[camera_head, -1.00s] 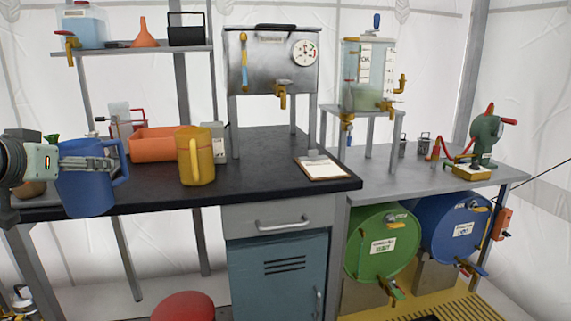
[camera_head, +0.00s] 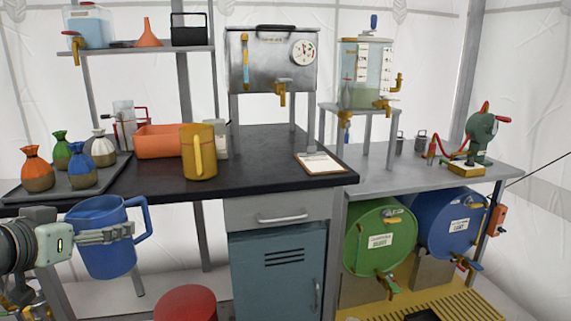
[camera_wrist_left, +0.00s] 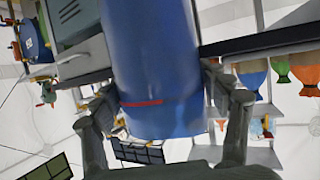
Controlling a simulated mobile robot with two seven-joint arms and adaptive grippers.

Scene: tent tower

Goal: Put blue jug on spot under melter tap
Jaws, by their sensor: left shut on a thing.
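The blue jug (camera_head: 108,258) hangs upright in my left gripper (camera_head: 106,236), in front of the bench's left part, its rim near the bench edge in the picture. Its handle points right. In the left wrist view, the two fingers close on both sides of the blue jug (camera_wrist_left: 150,60). The steel melter (camera_head: 268,62), with a round gauge, stands on legs on the black bench. Its brass tap (camera_head: 282,88) points down over the bench top. I cannot make out a marked spot beneath it. My right gripper is not in view.
A yellow jug (camera_head: 198,160) stands left of the melter, beside an orange bin (camera_head: 160,142). A clipboard (camera_head: 322,163) lies at the bench's front right. A tray (camera_head: 20,196) with several tied sacks is at the left. A red stool (camera_head: 186,303) stands below.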

